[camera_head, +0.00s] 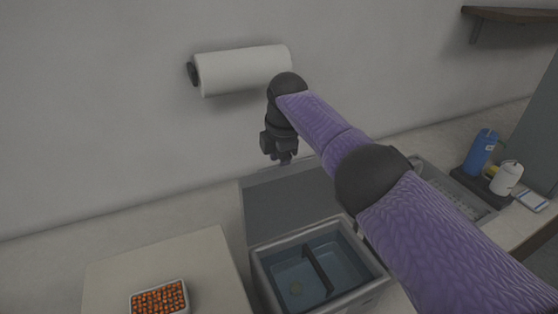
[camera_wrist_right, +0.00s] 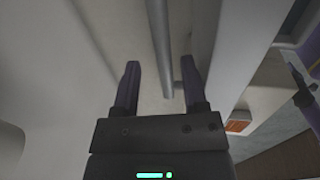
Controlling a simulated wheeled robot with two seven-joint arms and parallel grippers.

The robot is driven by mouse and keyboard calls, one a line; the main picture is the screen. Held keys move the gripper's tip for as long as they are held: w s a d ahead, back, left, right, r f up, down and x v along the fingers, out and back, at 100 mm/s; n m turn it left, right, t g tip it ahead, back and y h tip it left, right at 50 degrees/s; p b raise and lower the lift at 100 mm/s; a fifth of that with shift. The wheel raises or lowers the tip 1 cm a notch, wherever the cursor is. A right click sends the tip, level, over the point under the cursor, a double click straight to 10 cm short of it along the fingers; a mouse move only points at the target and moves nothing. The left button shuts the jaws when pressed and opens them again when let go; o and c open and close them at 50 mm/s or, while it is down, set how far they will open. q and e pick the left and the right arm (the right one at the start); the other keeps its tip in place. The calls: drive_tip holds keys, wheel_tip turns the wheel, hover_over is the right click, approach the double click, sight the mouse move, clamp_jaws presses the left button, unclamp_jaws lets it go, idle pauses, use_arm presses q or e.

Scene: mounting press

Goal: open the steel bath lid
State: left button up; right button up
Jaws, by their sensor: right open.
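The steel bath (camera_head: 262,272) stands on the counter with its inside exposed, showing blue-grey liquid and a dark divider across it. Its grey lid (camera_head: 270,205) stands raised at the back edge of the bath. My right gripper (camera_head: 282,160) is above and behind the lid's upper edge, near the wall. In the right wrist view my right gripper (camera_wrist_right: 163,85) is open, with a grey bar (camera_wrist_right: 160,45) running between its fingers in the picture; I cannot tell whether they touch. A pale panel, probably the lid (camera_wrist_right: 235,50), is to the right. My left gripper is out of view.
A paper towel roll (camera_head: 243,70) hangs on the wall close to my right wrist. A dish of orange pieces (camera_head: 159,299) sits on a pale board (camera_head: 190,258) at left. A blue bottle (camera_head: 481,152) and white container (camera_head: 507,178) stand at right. My right forearm hides part of the counter.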

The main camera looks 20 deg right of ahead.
wheel_tip(320, 180, up, 9)
drive_tip(key=s+p, duration=0.1)
drive_tip(key=shift+s, duration=0.4)
drive_tip(key=shift+d, duration=0.1)
